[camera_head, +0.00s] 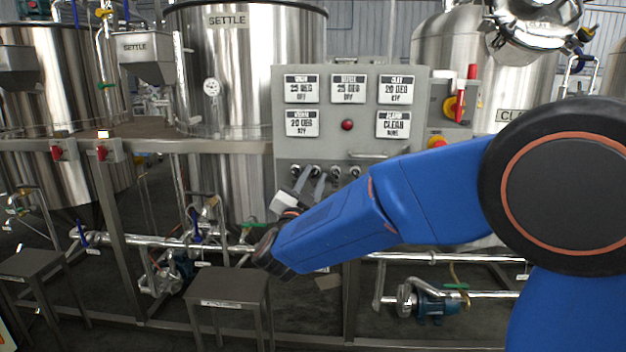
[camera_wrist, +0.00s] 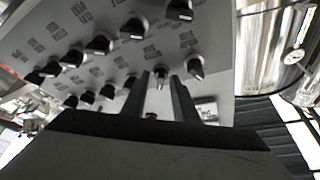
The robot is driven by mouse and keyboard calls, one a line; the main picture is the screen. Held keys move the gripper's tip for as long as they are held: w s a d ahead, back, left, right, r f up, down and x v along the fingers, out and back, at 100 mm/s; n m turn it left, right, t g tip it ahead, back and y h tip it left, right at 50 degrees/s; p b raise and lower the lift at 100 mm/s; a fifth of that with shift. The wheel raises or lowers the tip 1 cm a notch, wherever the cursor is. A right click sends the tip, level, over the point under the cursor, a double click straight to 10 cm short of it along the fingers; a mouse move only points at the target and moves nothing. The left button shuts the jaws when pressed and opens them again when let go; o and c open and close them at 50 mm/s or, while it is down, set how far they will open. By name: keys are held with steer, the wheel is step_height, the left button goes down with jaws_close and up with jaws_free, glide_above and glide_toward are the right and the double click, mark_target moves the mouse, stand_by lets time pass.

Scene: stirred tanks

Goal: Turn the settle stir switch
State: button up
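The grey control panel (camera_head: 350,136) carries a row of black rotary switches (camera_head: 317,170) along its lower part. In the wrist view the panel (camera_wrist: 60,20) shows several black knobs with small labels that I cannot read, so I cannot tell which is the settle stir switch. My gripper (camera_head: 310,178) is at the left part of the switch row. In the wrist view my gripper (camera_wrist: 160,78) has its two fingers apart, with one small switch (camera_wrist: 160,75) showing between the fingertips. I cannot tell whether the fingers touch it.
The settle tank (camera_head: 255,60) stands behind the panel's left side. A metal handle (camera_head: 368,155) is on the panel right of the gripper. A steel rail (camera_head: 200,146) runs left from the panel. A small stool (camera_head: 230,285) and pipes are below.

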steer(key=v, duration=1.7)
steer(key=shift+s, duration=0.2)
steer(key=shift+f, duration=0.1)
